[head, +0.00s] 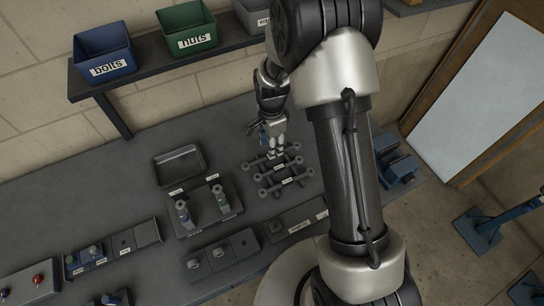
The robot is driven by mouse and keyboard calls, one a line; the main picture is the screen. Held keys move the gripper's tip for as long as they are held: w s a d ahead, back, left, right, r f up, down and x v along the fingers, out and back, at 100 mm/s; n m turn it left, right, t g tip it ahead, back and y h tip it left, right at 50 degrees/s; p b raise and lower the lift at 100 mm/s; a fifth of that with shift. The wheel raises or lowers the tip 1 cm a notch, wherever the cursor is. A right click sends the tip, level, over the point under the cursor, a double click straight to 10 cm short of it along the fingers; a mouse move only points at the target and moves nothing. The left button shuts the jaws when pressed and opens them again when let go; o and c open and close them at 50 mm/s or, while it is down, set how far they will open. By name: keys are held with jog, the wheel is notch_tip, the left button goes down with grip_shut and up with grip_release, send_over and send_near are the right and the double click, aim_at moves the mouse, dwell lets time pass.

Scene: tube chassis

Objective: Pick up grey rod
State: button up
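Several grey rods with ring-shaped ends lie side by side in a rack on the dark workbench; the nearest grey rod (285,182) and the farthest grey rod (259,164) both show in the head view. My gripper (276,153) points down over the far end of this rack, at the farthest rod. Its fingertips are small and partly blend with the rod, so I cannot tell whether they touch it or are shut on it. My own arm covers the area just right of the rack.
A blue bolts bin (104,55) and a green nuts bin (189,30) stand on a raised shelf behind. An empty grey tray (180,165) and a fixture with two upright parts (204,211) lie left of the rack. The workbench's far left (60,215) is clear.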

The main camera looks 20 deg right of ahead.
jog(key=shift+w+d+f+b, duration=0.15)
jog(key=shift+f+b, duration=0.1)
jog(key=shift+f, duration=0.65)
jog(key=shift+w+a+f+b, duration=0.1)
jog(key=shift+f+b, duration=0.1)
jog(key=shift+f, duration=0.75)
jog(key=shift+w+d+f+b, duration=0.15)
jog(key=shift+f+b, duration=0.1)
jog(key=shift+f, duration=0.65)
jog(key=shift+r, duration=0.1)
jog(key=shift+c, duration=0.3)
grip_shut()
